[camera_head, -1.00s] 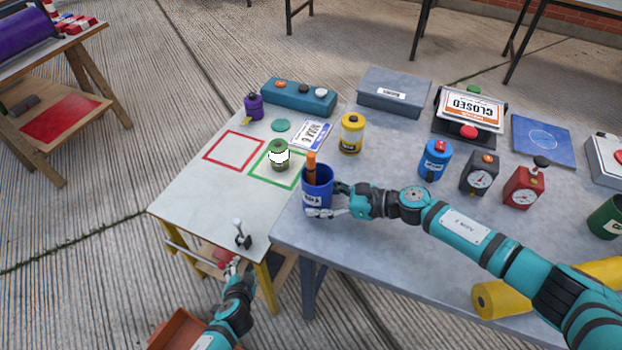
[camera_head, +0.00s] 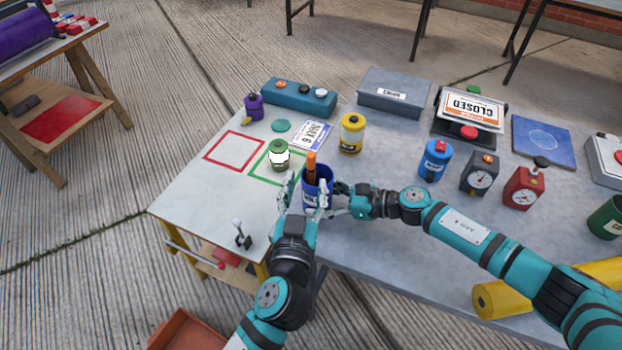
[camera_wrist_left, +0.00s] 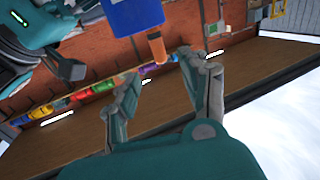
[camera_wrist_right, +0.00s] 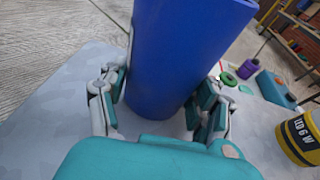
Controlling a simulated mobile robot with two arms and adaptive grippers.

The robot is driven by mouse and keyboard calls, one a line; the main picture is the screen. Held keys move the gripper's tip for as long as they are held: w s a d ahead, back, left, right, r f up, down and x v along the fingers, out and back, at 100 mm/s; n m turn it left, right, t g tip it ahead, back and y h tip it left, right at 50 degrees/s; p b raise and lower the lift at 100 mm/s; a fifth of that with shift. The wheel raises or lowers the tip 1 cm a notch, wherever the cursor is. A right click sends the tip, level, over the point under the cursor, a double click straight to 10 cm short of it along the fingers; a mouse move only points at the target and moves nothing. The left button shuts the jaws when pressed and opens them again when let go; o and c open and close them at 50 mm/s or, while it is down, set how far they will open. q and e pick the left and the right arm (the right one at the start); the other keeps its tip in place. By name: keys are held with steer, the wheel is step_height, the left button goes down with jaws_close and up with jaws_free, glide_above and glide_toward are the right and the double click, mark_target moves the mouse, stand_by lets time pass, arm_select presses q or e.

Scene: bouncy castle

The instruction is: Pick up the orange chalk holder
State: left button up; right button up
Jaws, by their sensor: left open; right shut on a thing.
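The orange chalk holder (camera_head: 311,163) stands upright in a blue cup (camera_head: 325,178), its top above the rim. My right gripper (camera_head: 338,201) is shut on the blue cup; the right wrist view shows its fingers on both sides of the cup (camera_wrist_right: 185,60). My left gripper (camera_head: 302,192) is open and empty, just left of the cup at about its height. In the left wrist view the orange holder (camera_wrist_left: 157,48) sticks out of the cup (camera_wrist_left: 131,15), beyond and between the open fingers (camera_wrist_left: 168,72). The holder's lower part is hidden inside the cup.
A green jar (camera_head: 279,158) stands in the green square close behind my left gripper. A yellow canister (camera_head: 351,134) is behind the cup. A small lever (camera_head: 241,236) stands on the light table's front left. The red square (camera_head: 234,148) is empty.

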mark_target(310, 161)
arm_select(q)
steer(key=w, duration=0.6)
steer(key=w+d, duration=0.1)
steer(key=w, duration=0.1)
steer(key=shift+w, duration=0.4)
jaws_close()
